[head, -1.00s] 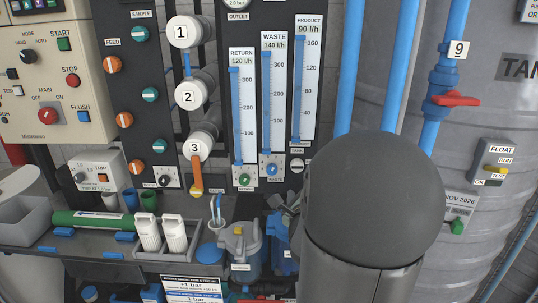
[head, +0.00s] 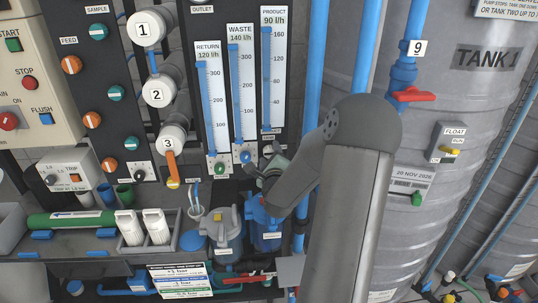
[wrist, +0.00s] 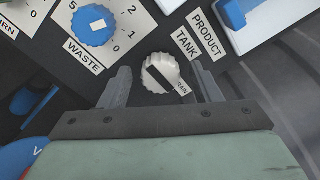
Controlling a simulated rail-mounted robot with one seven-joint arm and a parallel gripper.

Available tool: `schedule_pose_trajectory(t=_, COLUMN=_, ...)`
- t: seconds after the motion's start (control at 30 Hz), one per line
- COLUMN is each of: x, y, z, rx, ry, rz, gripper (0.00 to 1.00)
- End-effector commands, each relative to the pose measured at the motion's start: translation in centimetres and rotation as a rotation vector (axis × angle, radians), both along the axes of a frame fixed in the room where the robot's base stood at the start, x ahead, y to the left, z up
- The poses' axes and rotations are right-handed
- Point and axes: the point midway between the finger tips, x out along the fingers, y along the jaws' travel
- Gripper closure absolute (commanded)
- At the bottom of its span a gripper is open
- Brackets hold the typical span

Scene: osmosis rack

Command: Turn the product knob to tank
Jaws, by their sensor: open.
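The product knob (wrist: 160,73) is a small cream-white round knob with a dark bar across it, on the dark panel in the wrist view. One end of the bar points toward a partly hidden label ending in "AIN" (wrist: 183,89). The TANK label (wrist: 187,43) is above and right of the knob. In the head view the knob (head: 268,150) sits under the product gauge. My gripper (wrist: 163,86) is open, with one finger on each side of the knob in the picture; I cannot tell if they touch it. The gripper (head: 263,170) also shows in the head view.
The blue waste knob (wrist: 94,25) is left of the product knob. The product gauge (head: 273,75) rises above it. Blue filter housings (head: 262,222) stand below my gripper. Blue vertical pipes (head: 316,60) and the grey tank (head: 450,120) are to the right.

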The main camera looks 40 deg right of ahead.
Motion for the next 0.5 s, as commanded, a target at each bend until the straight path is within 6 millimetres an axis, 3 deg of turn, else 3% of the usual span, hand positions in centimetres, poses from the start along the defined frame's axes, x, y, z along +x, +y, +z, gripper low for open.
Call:
schedule_pose_trajectory(t=0.27, x=0.07, y=-0.09, z=0.01, rx=0.0, ry=0.0, rz=0.0, gripper=0.45)
schedule_pose_trajectory(t=0.4, x=0.06, y=-0.09, z=0.01, rx=0.0, ry=0.0, rz=0.0, gripper=0.84)
schedule_pose_trajectory(t=0.5, x=0.06, y=-0.09, z=0.01, rx=0.0, ry=0.0, rz=0.0, gripper=0.87)
